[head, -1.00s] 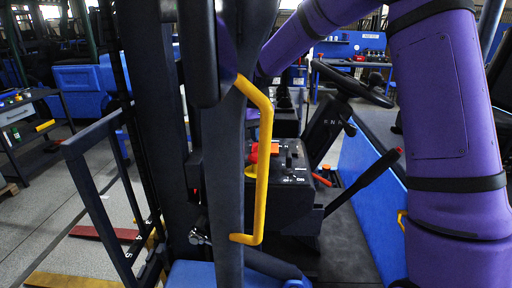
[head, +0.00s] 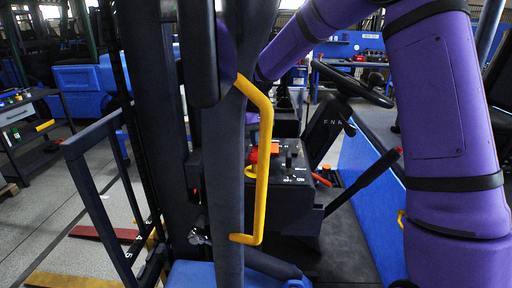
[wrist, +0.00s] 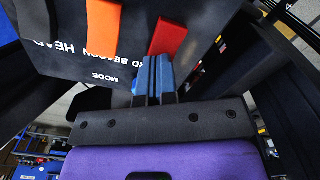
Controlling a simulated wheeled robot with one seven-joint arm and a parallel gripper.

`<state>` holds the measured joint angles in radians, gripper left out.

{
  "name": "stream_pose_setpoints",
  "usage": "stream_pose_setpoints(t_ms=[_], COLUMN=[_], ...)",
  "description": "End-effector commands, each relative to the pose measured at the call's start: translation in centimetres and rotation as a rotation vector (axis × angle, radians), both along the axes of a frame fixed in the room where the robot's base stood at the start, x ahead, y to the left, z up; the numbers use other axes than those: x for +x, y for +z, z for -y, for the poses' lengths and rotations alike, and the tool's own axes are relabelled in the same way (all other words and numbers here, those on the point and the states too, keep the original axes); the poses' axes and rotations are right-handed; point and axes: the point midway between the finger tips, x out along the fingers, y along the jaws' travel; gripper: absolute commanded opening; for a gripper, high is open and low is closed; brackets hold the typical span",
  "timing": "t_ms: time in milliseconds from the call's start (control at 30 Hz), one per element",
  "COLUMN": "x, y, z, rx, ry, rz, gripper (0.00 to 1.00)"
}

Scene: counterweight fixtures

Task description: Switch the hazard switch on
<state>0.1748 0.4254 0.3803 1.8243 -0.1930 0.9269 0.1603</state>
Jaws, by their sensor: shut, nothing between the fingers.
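In the wrist view my gripper (wrist: 153,76) is shut and empty, its blue fingers together over the dark switch panel (wrist: 70,65). A red paddle (wrist: 168,36) stands just beyond the fingertips, slightly right. An orange paddle (wrist: 103,22) is farther left. Upside-down labels read HEAD, BEACON and a partly hidden word ending in RD, closest to the fingers, likely HAZARD. I cannot tell whether the fingers touch the red paddle. In the head view the console (head: 290,190) shows an orange-red switch (head: 272,148) behind a yellow handle; the gripper is hidden behind the mast.
The dark mast (head: 222,170) and yellow grab handle (head: 264,170) stand in front of the console. A steering wheel (head: 362,92) and a black lever (head: 365,180) are to its right.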

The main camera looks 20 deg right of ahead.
Motion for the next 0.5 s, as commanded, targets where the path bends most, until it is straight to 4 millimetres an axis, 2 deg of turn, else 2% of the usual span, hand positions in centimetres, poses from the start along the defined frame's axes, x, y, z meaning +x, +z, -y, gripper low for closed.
stream_pose_setpoints(t_ms=[500], x=[-0.04], y=[-0.24], z=[0.0], rx=[0.0], ry=[0.0], rz=[-0.002], gripper=[0.0])
